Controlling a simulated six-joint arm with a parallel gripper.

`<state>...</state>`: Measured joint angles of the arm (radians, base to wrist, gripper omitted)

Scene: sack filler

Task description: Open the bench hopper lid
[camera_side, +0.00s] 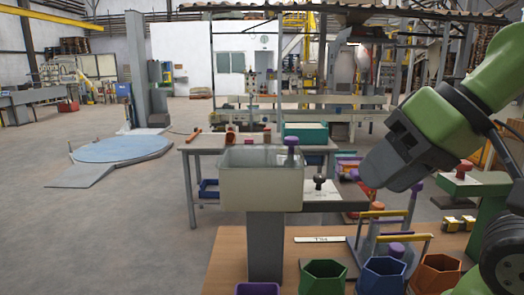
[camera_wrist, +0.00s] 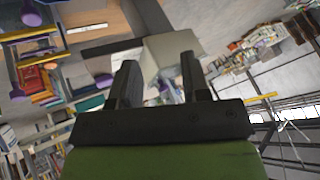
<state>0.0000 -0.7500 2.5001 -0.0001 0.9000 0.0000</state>
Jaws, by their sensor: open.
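The bench hopper (camera_side: 262,188) is a cream box on a grey post at the bench, left of centre in the side view. Its top shows a grey-green, glassy surface; I cannot tell whether this is the lid or the inside. In the wrist view my gripper (camera_wrist: 157,78) is open and empty, with a pale box (camera_wrist: 170,50), seemingly the hopper, beyond the fingers.
A black knob (camera_side: 319,182) on a pale plate stands just right of the hopper. Green (camera_side: 323,278), blue (camera_side: 381,276) and orange (camera_side: 436,274) bins line the bench front. A yellow-handled rack (camera_side: 385,240) stands behind them. The air left of the hopper is clear.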

